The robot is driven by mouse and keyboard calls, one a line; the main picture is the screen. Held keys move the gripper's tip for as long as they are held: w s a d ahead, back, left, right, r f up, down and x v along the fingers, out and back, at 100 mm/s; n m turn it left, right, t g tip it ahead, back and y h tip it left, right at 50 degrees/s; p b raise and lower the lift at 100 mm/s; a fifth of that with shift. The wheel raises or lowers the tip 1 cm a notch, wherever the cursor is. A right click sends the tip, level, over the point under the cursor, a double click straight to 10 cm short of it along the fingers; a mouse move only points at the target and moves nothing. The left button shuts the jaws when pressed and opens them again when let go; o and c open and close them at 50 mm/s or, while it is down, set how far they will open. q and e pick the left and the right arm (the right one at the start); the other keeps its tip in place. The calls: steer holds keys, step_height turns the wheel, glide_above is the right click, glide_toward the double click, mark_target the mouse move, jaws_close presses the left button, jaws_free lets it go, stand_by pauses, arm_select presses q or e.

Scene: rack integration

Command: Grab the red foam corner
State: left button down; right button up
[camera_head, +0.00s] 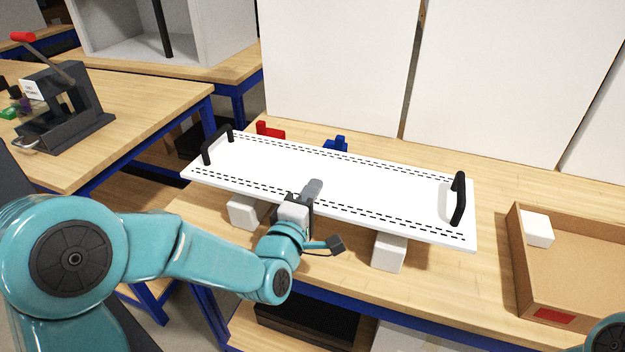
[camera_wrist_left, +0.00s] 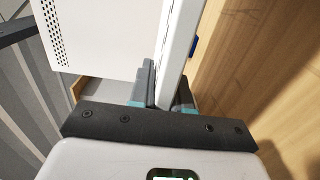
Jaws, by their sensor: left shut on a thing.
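A red piece (camera_head: 270,131), likely the red foam corner, shows behind the far edge of a white panel (camera_head: 330,178); the panel hides part of it. The panel has a black handle at each end and rests raised on white blocks. My left gripper (camera_head: 308,196) is at the panel's near edge, one finger lying over its top. In the left wrist view the fingers (camera_wrist_left: 168,92) sit on both sides of the white panel (camera_wrist_left: 181,50), shut on it. The gripper is well apart from the red piece. My right gripper is out of view.
A blue piece (camera_head: 337,144) sits behind the panel. White blocks (camera_head: 247,211) (camera_head: 389,252) stand under its near side. A cardboard box (camera_head: 517,262) at right holds a white block (camera_head: 538,229). Tall white boards (camera_head: 335,70) stand behind. A lever press (camera_head: 60,105) stands on the left table.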

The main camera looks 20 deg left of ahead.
arm_select(q)
steer(key=shift+a+f, duration=0.1)
steer(key=shift+f, duration=1.55)
steer(key=shift+s, duration=0.15)
steer(key=c, duration=1.2)
jaws_free()
steer(key=shift+f, duration=0.3)
steer(key=shift+c, duration=0.2)
steer(key=shift+o, duration=0.8)
steer(key=shift+s+r, duration=0.1)
steer(key=shift+r, duration=0.05)
